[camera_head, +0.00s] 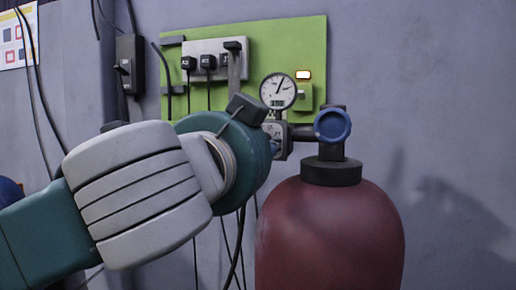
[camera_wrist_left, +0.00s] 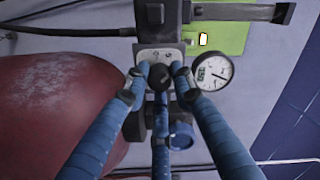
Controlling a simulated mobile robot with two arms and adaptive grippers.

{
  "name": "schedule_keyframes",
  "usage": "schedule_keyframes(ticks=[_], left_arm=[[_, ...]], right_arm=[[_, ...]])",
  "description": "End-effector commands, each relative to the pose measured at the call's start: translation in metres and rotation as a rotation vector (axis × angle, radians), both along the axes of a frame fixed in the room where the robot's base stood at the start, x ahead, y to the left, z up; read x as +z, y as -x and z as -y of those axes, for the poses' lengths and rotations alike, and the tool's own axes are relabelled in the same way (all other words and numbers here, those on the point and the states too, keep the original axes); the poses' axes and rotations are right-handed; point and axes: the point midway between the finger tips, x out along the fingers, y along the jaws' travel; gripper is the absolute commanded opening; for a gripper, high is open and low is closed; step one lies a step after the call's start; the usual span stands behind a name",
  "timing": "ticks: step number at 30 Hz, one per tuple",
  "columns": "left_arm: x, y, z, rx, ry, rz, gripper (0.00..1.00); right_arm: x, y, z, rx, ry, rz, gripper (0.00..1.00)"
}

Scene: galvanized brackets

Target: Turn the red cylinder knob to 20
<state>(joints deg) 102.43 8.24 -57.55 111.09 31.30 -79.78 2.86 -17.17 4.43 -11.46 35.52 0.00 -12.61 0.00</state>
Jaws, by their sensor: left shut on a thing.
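The red cylinder (camera_head: 330,235) stands upright at right of centre in the head view; its side also shows at left in the wrist view (camera_wrist_left: 60,95). My left gripper (camera_wrist_left: 158,70) has its blue fingers closed around a small dark knob (camera_wrist_left: 157,82) on the grey regulator block (camera_head: 281,140). In the head view my wrist hides the fingers and knob. A round white gauge (camera_head: 278,91) sits above the block, its needle pointing up and slightly right. A blue valve wheel (camera_head: 332,125) is right of the block.
A green board (camera_head: 300,40) on the grey wall carries a socket strip with plugs and a lit orange-rimmed lamp (camera_head: 304,75). Black cables hang below it. A black switch box (camera_head: 130,64) is at left. Wall space right of the cylinder is clear.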

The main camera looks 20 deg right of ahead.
Motion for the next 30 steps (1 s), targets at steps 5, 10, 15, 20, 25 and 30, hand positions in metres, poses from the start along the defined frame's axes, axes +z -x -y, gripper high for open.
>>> schedule_keyframes(ticks=[5,10,15,20,25,30], left_arm=[[0.0057,0.0014,-0.0004,0.000,-0.130,0.106,0.00],[0.0054,0.0014,-0.0002,0.000,-0.265,0.196,0.00],[0.0050,0.0019,0.0004,-0.001,-0.400,0.287,0.00],[0.0042,0.0022,0.0006,-0.001,-0.527,0.372,0.00],[0.0031,0.0021,0.0008,-0.002,-0.661,0.461,0.00],[0.0018,0.0019,0.0009,-0.002,-0.797,0.550,0.00]], right_arm=[[-0.0022,0.0000,0.0001,0.000,0.000,0.000,0.52],[-0.0027,0.0000,0.0002,0.000,0.000,0.000,0.52],[-0.0022,0.0001,0.0005,0.000,0.001,0.000,0.52],[-0.0008,0.0001,0.0009,0.000,0.001,0.000,0.52],[0.0015,0.0002,0.0023,0.000,0.002,-0.001,0.52],[0.0048,0.0003,0.0036,0.001,0.004,0.000,0.52]])
